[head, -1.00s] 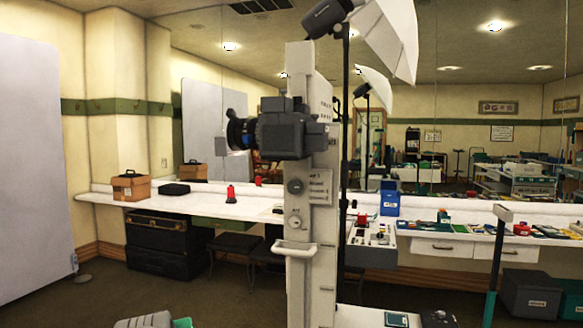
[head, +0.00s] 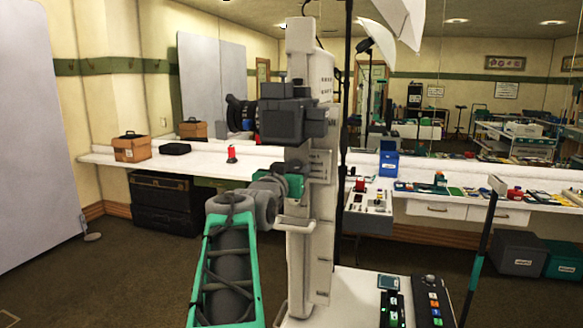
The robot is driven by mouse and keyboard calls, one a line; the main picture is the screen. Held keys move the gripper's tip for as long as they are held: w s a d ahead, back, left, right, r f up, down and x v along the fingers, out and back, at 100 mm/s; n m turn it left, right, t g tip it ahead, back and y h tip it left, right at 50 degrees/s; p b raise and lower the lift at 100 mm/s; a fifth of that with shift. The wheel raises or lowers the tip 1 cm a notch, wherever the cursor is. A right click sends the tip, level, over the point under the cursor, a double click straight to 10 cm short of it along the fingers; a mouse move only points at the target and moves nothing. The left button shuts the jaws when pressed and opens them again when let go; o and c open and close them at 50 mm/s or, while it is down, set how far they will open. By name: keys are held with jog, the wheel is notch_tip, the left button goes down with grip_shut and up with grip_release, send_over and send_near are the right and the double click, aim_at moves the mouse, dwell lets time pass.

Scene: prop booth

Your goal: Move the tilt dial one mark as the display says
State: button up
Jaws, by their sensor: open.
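A pale column (head: 303,250) stands in the middle of the head view and carries a dark camera (head: 292,124). A small placard (head: 319,166) is on the column below the camera; its text is too small to read. My gripper (head: 294,186), with a green part, is at the column's front face, just above its white handle. Its fingertips are hard to make out, and I cannot tell whether it touches anything. It is open. The tilt dial cannot be made out, as my gripper and wrist cover that part of the column. A small screen (head: 388,282) is on the white surface at lower right, unreadable.
Control boxes with buttons (head: 433,301) lie on the white surface (head: 350,285) right of the column. A dark and green post (head: 484,237) stands further right. A long white counter (head: 215,165) with a brown box (head: 130,147) runs behind. Floor is open at left.

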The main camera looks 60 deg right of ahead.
jog(key=shift+f, duration=0.1)
grip_shut()
dwell(0.5)
